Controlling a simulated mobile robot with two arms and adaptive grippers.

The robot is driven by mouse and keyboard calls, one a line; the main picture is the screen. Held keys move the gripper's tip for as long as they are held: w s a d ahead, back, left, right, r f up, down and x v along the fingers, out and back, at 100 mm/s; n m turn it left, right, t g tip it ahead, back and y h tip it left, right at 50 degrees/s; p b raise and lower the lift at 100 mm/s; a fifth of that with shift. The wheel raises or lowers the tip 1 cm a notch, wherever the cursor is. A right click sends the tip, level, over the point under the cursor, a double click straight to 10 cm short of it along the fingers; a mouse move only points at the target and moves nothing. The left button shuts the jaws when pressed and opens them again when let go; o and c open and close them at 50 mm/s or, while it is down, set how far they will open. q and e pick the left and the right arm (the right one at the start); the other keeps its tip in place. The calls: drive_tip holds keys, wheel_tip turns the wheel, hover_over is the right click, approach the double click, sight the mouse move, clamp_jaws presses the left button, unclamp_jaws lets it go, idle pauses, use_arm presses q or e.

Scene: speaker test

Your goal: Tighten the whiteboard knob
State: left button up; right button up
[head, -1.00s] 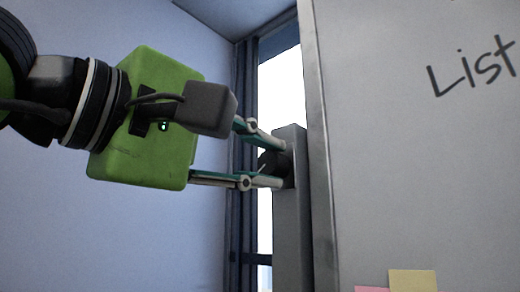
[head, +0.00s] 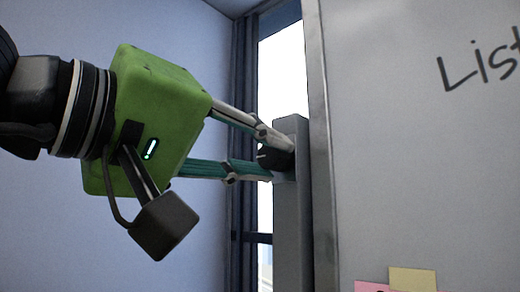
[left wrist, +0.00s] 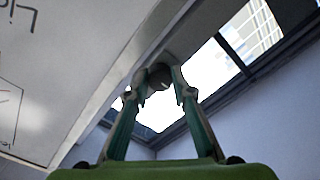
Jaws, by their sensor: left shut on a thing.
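The whiteboard knob (head: 270,157) is a small black knob with a light mark, on the side of the grey whiteboard post (head: 292,225). My left gripper (head: 278,160), with a green body, reaches in from the left and is shut on the knob, one finger above and one below it. In the left wrist view the knob (left wrist: 159,76) sits between the two fingertips (left wrist: 160,82). The fingers hide part of the knob. The whiteboard (head: 420,180) stands to the right of the post. My right gripper is not in view.
The whiteboard's metal frame edge (head: 322,150) runs close to the right of the post. Pink (head: 371,287) and yellow (head: 412,279) notes are on the board. A window (head: 279,80) is behind the post. A plain wall (head: 60,220) fills the left, with free room below my arm.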

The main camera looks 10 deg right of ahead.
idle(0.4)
use_arm(q)
drive_tip(key=o, duration=1)
drive_tip(key=shift+o, duration=0.5)
drive_tip(key=shift+w, duration=0.1)
drive_tip(key=v, duration=1.2)
drive_tip(key=shift+d, duration=0.1)
